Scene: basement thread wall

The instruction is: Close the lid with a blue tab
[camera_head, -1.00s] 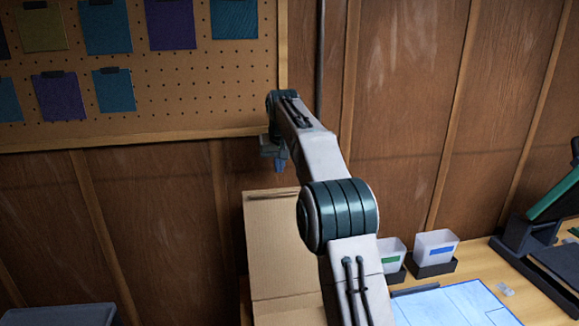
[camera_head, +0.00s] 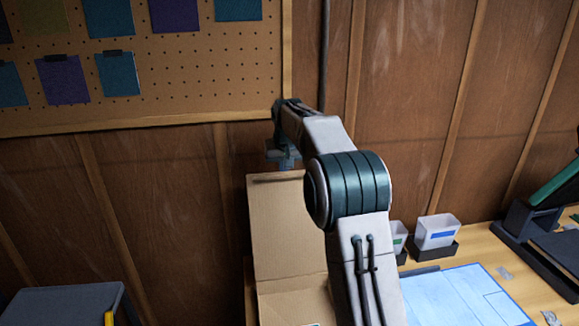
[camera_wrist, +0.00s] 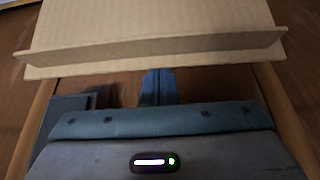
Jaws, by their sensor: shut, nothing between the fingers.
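A cardboard box stands with its tall brown lid (camera_head: 277,225) raised near the wall. In the wrist view the lid (camera_wrist: 150,25) fills the top, with a folded flap along its near edge. My gripper (camera_head: 287,165) is at the lid's top edge in the head view. In the wrist view my gripper (camera_wrist: 158,86) is shut and empty, its blue-grey fingertips close to the lid's edge; I cannot tell whether they touch. No blue tab is visible on the lid. My arm hides part of the box.
White bins with a blue label (camera_head: 437,233) and a green label (camera_head: 398,238) stand on the wooden bench right of my arm, near a blue-white sheet (camera_head: 465,298). A grey container (camera_head: 60,303) is at lower left. A pegboard with cloth swatches (camera_head: 180,85) hangs above.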

